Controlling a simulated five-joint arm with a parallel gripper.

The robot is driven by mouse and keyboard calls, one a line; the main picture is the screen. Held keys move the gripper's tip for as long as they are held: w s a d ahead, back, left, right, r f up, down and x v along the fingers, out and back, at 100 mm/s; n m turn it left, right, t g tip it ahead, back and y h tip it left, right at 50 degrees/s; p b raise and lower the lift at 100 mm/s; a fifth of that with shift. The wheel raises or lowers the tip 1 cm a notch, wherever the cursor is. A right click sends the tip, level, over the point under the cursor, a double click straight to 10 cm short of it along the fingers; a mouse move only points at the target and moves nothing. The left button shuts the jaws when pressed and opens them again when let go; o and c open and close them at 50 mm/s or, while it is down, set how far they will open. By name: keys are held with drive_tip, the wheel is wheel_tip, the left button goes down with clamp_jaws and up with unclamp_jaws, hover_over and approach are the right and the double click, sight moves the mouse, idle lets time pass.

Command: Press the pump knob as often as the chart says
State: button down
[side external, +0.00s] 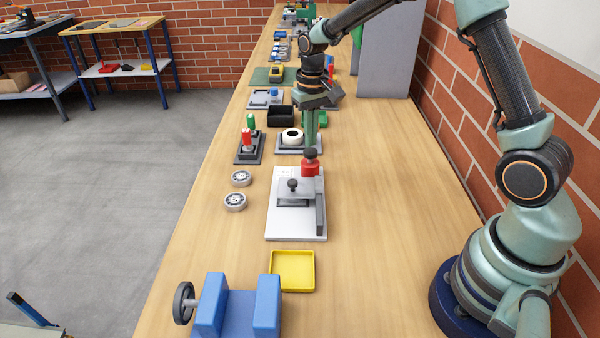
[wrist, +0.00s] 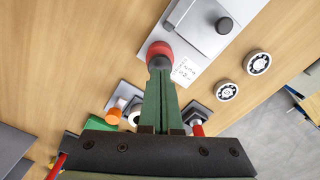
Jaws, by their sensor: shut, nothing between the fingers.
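The pump is a red cylinder (side external: 310,168) with a dark round knob (side external: 310,153) on top, at the far right corner of a white plate (side external: 283,230). In the wrist view the red body (wrist: 158,49) and dark knob (wrist: 159,63) lie just past my fingertips. A white chart (wrist: 184,71) with small dark marks lies beside the pump; I cannot read the marks surely. My gripper (side external: 309,143) points down with its green fingers shut and empty. Its tips (wrist: 162,76) are at the knob, overlapping it in view; I cannot tell if they touch.
The plate also bears a grey block with a black knob (side external: 292,185). Two round metal discs (side external: 236,201) lie to its left. A yellow tray (side external: 292,270) and a blue vise (side external: 237,305) stand in front. A white roll (side external: 292,136) stands behind. The bench is clear on the right.

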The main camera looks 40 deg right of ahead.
drive_tip(key=shift+f, duration=0.15)
drive_tip(key=shift+f, duration=1.3)
drive_tip(key=shift+r, duration=3.3)
drive_tip(key=shift+r, duration=0.1)
drive_tip(key=s+a+r+n+t, duration=0.1)
drive_tip(key=s+a+r+t, duration=0.1)
drive_tip(key=s+r, duration=0.6)
drive_tip(key=s+a+r+n+t, duration=0.2)
drive_tip(key=s+r+t, duration=0.1)
drive_tip(key=s, duration=0.7)
drive_tip(key=shift+t, duration=0.3)
drive_tip(key=shift+r, duration=0.1)
